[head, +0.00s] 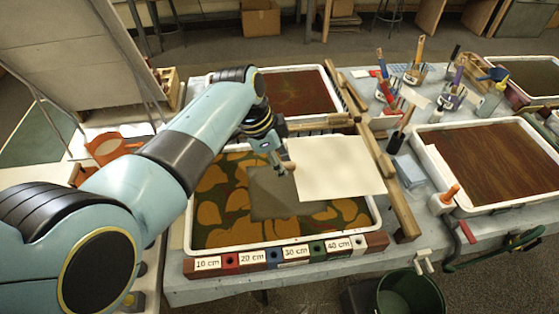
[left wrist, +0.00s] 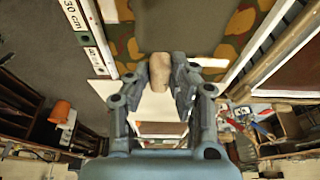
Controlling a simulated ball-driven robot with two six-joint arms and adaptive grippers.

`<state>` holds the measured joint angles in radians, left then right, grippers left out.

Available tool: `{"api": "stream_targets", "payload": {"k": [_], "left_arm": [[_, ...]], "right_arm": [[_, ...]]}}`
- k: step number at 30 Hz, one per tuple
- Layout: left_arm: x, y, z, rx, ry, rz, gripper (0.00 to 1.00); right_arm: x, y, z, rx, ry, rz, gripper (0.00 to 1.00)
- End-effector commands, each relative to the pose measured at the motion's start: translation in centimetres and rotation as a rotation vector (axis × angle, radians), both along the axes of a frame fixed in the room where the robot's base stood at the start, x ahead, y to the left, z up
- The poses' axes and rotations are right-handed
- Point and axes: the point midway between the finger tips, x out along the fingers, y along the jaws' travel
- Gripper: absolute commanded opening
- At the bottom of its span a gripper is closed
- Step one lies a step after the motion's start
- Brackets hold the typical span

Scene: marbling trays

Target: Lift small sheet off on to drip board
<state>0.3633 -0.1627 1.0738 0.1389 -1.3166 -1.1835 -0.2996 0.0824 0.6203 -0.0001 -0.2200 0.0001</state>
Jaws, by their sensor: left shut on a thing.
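The cream small sheet (head: 340,168) is over the right part of the near marbling tray (head: 190,240), its right edge at the wooden rail. A tan wooden tab (head: 290,166) sits at the middle of the sheet's left edge. My left gripper (head: 280,160) is shut on this tab, which shows between the fingers in the left wrist view (left wrist: 159,72). There the sheet (left wrist: 105,91) is partly hidden behind my fingers. A plain grey patch (head: 265,195) shows in the orange and green pattern left of the sheet. A large pale board (head: 75,40) leans at the upper left; I cannot tell if it is the drip board.
A dark red tray (head: 300,90) stands behind, another (head: 485,165) at the right. Wooden rails (head: 400,205) run between them. Jars with brushes (head: 415,72) stand at the back. A colored length scale (head: 285,254) lines the near edge; a green bucket (head: 410,295) is below.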

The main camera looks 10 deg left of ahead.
Motion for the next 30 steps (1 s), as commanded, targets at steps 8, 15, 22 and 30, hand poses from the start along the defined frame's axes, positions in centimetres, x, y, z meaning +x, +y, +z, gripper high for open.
{"api": "stream_targets", "payload": {"k": [8, 15, 22, 30], "left_arm": [[0.0, 0.0, 1.0, 0.018, 0.006, -0.001, 0.05], [0.0, 0.0, 1.7, 0.034, 0.012, -0.001, 0.05], [0.0, 0.0, 1.9, 0.039, 0.013, -0.001, 0.05], [0.0, 0.0, 3.3, 0.038, 0.013, 0.000, 0.05]], "right_arm": [[0.0, 0.0, 1.1, 0.000, 0.000, 0.000, 0.68], [0.0, 0.1, 1.8, 0.001, -0.001, -0.001, 0.68], [0.0, 0.4, 2.0, 0.004, 0.000, -0.002, 0.68], [0.0, 0.4, 2.9, 0.005, 0.000, -0.001, 0.68]]}}
